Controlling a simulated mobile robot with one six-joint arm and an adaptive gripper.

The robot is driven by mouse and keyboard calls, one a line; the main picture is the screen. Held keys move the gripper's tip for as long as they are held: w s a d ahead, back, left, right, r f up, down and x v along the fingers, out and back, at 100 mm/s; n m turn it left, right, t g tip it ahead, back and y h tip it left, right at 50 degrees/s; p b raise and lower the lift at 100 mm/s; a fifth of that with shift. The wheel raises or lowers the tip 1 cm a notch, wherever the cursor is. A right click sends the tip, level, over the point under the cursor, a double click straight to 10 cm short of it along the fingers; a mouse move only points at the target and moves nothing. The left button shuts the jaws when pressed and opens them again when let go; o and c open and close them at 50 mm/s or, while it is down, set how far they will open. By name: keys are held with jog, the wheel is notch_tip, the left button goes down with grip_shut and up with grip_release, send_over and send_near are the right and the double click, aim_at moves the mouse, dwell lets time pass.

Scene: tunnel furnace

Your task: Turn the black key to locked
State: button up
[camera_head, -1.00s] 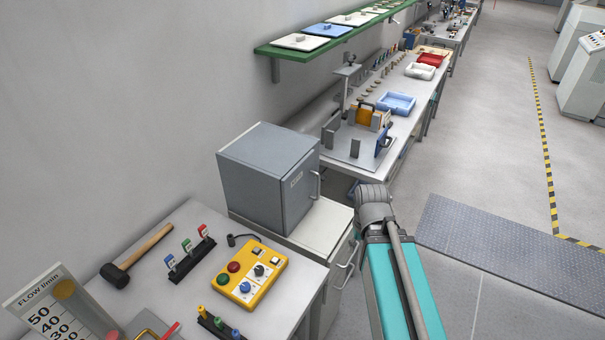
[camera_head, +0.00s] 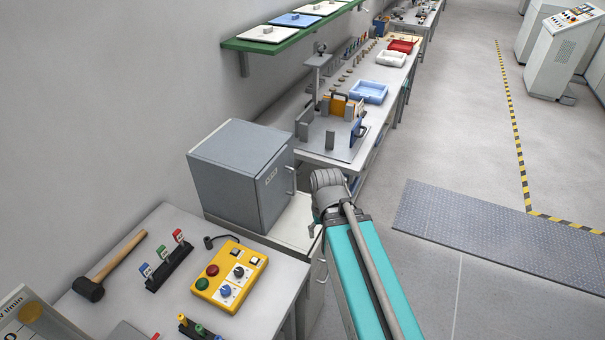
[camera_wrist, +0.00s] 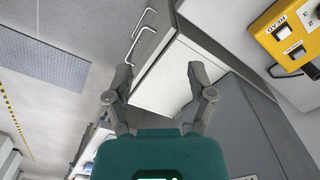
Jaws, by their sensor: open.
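A yellow control box (camera_head: 229,278) lies on the near table in the head view. A black key-like knob (camera_head: 238,271) sits on a white plate on it, beside a blue knob (camera_head: 226,291); the black knob's exact angle is too small to read. The box's edge (camera_wrist: 272,33) also shows at the upper right of the wrist view, partly cut off. My gripper (camera_wrist: 160,80) is open and empty in the wrist view, apart from the box, over the white cabinet top. In the head view my arm stands right of the box, and the fingers are hidden.
A grey cabinet (camera_head: 240,175) stands behind the box. A hammer (camera_head: 110,265) and a rack of coloured tags (camera_head: 168,268) lie to its left. A cable (camera_head: 222,240) runs behind the box. Open floor (camera_head: 420,275) lies to the right.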

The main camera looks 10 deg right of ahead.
jog(key=w+f+m+t+y+b, duration=0.1)
jog(key=w+f+m+y+b, duration=0.1)
jog(key=w+m+b, duration=0.1)
jog(key=w+a+f+m+t+y+b, duration=0.1)
jog(key=w+f+m+y+b, duration=0.1)
jog(key=w+m+y+b, duration=0.1)
jog(key=w+f+m+t+y+b, duration=0.1)
jog(key=w+f+m+y+b, duration=0.1)
jog(key=w+m+b, duration=0.3)
jog(key=shift+a+f+y, duration=0.2)
jog(key=shift+a+y, duration=0.2)
jog(key=shift+y, duration=0.2)
jog(key=w+d+m+t+y+b, duration=0.4)
jog(key=w+d+m+b, duration=0.15)
jog(key=m+b, duration=0.2)
jog(key=m+t+y+b, duration=0.2)
jog(key=m+t+b, duration=0.15)
jog(key=m, duration=0.35)
send_near(299, 173)
jog(key=v, duration=0.4)
jog(key=shift+w+f+p, duration=0.1)
jog(key=shift+f+p, duration=0.2)
jog(key=shift+f, duration=0.05)
jog(key=shift+w+a+n, duration=0.1)
jog(key=shift+n, duration=0.15)
jog(key=shift+x, duration=6.75)
jog(key=shift+r, duration=0.2)
